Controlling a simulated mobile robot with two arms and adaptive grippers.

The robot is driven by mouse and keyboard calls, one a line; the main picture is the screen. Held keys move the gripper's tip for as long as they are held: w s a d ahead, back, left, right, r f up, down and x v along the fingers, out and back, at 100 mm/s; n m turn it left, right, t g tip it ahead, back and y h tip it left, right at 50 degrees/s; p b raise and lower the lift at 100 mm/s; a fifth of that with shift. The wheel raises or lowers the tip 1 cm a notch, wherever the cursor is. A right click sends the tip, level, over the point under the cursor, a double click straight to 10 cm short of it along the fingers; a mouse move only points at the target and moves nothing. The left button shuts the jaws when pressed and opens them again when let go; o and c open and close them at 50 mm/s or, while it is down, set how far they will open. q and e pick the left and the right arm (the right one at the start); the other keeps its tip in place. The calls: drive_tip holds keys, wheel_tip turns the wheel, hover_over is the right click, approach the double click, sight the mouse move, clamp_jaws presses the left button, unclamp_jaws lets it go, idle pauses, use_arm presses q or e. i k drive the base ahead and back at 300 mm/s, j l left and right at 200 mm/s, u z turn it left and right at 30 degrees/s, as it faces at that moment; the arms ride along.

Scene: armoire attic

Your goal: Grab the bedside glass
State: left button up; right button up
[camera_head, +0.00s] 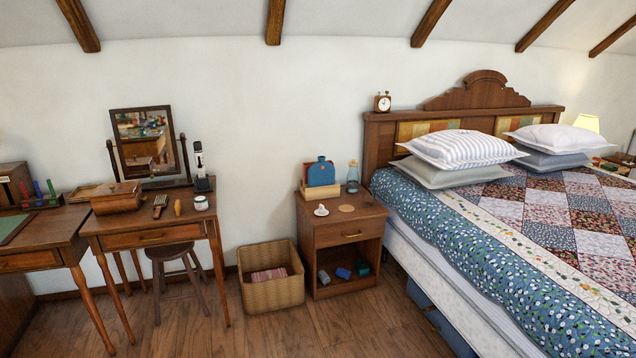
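A wooden bedside table (338,232) stands between the wicker basket and the bed. A small clear, bluish glass vessel (352,177) stands upright at the back right of its top, close to the headboard. It looks like a glass or small carafe; its exact shape is too small to tell. A round tan coaster (347,208) lies on the top in front of it, with nothing on it. Neither of my grippers is in view.
A blue item (320,172) in a wooden holder and a small white dish (321,210) share the bedside tabletop. A wicker basket (270,278) stands on the floor to the left. The bed (500,220) fills the right. Wooden floor (370,325) in front is clear.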

sight(369, 198)
drive_tip(key=i+j, duration=0.15)
drive_tip(key=i, duration=2.05)
drive_tip(key=l+z, duration=0.05)
drive_tip(key=l, duration=0.1)
